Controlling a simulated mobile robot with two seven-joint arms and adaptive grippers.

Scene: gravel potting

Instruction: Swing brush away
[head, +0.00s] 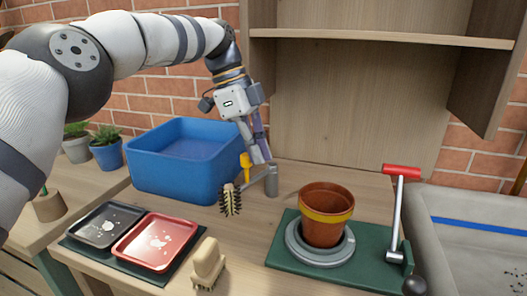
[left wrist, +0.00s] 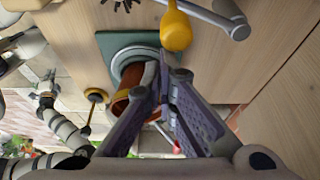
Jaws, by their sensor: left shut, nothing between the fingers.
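The brush (head: 230,200), with dark bristles around a tan core, hangs from a grey swing arm on a short post (head: 271,180) on the bench. An orange-yellow knob (head: 246,163) stands up from that arm; it also shows large in the left wrist view (left wrist: 176,28). My left gripper (head: 262,154) is shut and empty, pointing down just right of the knob and above the arm; contact cannot be told. The brush is left of the terracotta pot (head: 326,212), apart from it. My right arm shows small in the left wrist view; its gripper (left wrist: 45,82) is unclear.
The pot stands in a grey ring (head: 319,256) on a green base with a red-handled lever (head: 401,172). A blue bin (head: 180,165) is behind left. A black tray (head: 103,222), a red tray (head: 155,240) and a hand brush (head: 208,262) lie in front. A sink is right.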

